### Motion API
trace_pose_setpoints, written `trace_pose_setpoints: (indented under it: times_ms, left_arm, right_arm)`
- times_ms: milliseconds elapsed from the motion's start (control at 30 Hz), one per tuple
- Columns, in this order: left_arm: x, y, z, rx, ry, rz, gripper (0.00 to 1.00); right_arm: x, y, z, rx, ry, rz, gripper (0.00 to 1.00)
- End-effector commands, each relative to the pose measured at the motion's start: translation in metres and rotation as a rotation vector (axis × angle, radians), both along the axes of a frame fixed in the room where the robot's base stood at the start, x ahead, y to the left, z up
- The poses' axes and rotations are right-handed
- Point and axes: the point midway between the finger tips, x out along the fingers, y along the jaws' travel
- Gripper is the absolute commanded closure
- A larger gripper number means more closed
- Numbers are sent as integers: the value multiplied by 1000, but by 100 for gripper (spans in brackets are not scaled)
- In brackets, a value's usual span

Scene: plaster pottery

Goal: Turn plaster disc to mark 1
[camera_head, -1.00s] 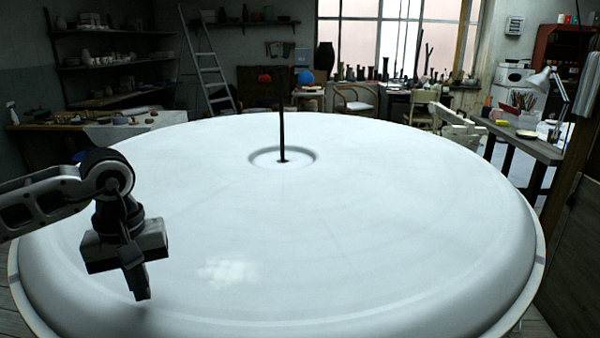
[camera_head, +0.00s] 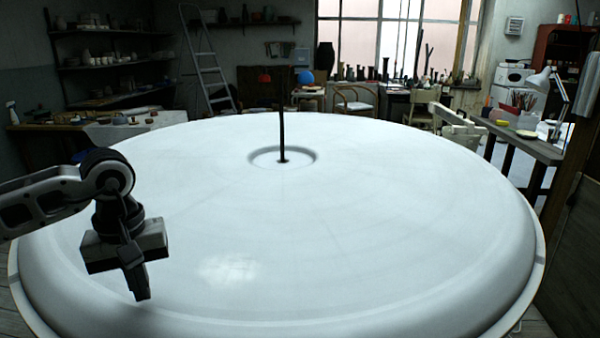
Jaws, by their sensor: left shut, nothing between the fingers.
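A large round white plaster disc (camera_head: 380,230) fills most of the view, with a rounded raised rim. A thin dark rod (camera_head: 282,125) stands upright in a shallow round recess at its centre. No numbered mark can be made out on the disc; only faint lines and a bright glossy patch show on its face. My left gripper (camera_head: 141,293) is shut and empty, pointing down over the left front part of the disc. I cannot tell whether its fingertips touch the surface. My right gripper is not in view.
A side table (camera_head: 535,150) with a lamp (camera_head: 560,92) and brushes stands at the right. A bench (camera_head: 45,130) and a ladder (camera_head: 205,65) are at the back left. The disc's top is clear apart from the rod.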

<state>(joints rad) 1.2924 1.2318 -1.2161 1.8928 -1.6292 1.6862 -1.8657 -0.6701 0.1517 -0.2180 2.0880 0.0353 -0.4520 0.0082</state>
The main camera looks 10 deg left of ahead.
Motion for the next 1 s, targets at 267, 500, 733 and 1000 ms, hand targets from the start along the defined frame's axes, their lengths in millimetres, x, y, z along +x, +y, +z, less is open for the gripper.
trace_pose_setpoints:
  times_ms: [267, 500, 733, 1000]
  left_arm:
    - [0, 0, 0, 0, 0, 0, 100]
    - [0, 0, -1, 0, 0, 0, 100]
    - [0, 0, -6, 0, 0, 0, 100]
    - [0, 0, -13, 0, 0, 0, 100]
  right_arm:
    - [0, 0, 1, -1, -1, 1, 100]
    - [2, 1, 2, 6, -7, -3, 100]
    - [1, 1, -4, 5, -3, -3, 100]
    - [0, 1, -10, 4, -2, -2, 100]
